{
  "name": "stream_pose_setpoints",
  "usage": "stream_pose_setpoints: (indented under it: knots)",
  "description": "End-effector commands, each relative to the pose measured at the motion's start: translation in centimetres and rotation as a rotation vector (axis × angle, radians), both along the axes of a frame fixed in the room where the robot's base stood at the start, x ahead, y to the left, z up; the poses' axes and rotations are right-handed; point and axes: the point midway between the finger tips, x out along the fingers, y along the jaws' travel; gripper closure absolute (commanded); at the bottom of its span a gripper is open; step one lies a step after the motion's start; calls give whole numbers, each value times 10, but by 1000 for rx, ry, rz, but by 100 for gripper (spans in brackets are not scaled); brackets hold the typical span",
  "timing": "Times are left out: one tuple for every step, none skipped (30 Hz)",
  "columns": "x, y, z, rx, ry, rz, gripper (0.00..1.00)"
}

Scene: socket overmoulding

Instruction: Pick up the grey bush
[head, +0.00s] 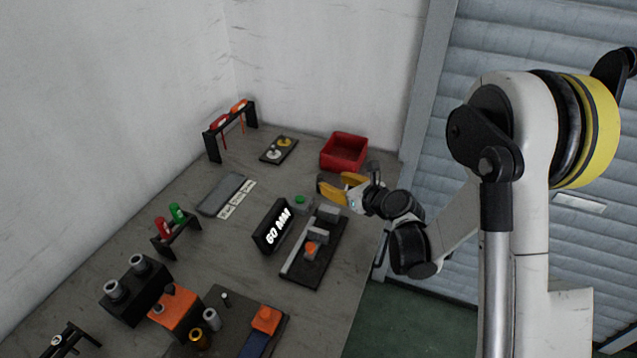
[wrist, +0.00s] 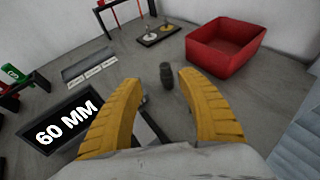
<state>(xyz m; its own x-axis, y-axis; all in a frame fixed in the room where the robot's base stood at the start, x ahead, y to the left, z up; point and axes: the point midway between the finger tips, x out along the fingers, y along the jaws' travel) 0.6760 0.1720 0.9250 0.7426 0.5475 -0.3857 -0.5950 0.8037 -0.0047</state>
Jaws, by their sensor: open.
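My gripper (head: 338,184) has yellow fingers and is held over the right part of the bench, near the red bin. In the wrist view my gripper (wrist: 160,86) is open and empty, its fingers wide apart. A small dark grey cylinder (wrist: 166,76) stands upright on the bench, framed between the fingertips and apart from them; I cannot tell whether it is the grey bush. In the head view I cannot make it out near the gripper. A light grey bush-like cylinder (head: 212,319) stands at the front beside a brass one (head: 199,338).
A red bin (head: 344,151) lies just beyond the gripper. A "60 MM" display (head: 272,227) and a black fixture (head: 316,262) with grey and orange parts stand nearby. A small tray (head: 279,150) and tool racks (head: 230,130) are at the back.

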Motion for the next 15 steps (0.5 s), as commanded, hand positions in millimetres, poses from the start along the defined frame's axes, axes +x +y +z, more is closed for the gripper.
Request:
stream_pose_setpoints:
  knots:
    - [6, 5, -5, 1, 0, 2, 54]
    - [10, 8, -7, 1, 0, 2, 54]
    - [15, 11, -10, 2, 0, 1, 54]
    - [19, 14, -12, 3, 0, 0, 54]
    - [23, 17, -14, 2, -1, 0, 54]
    - [27, 20, -16, 2, -1, 0, 54]
    - [30, 21, -17, 3, -1, -1, 54]
    - [32, 23, -17, 3, 0, -1, 54]
    - [34, 24, -18, 3, 0, -2, 54]
    - [36, 24, -19, 4, 0, -2, 54]
    - [37, 25, -20, 4, 0, -2, 54]
    - [41, 26, -23, 5, 0, -3, 54]
    - [44, 27, -25, 5, 0, -3, 54]
    - [47, 28, -28, 5, 0, -3, 54]
    - [53, 30, -32, 5, 0, -3, 54]
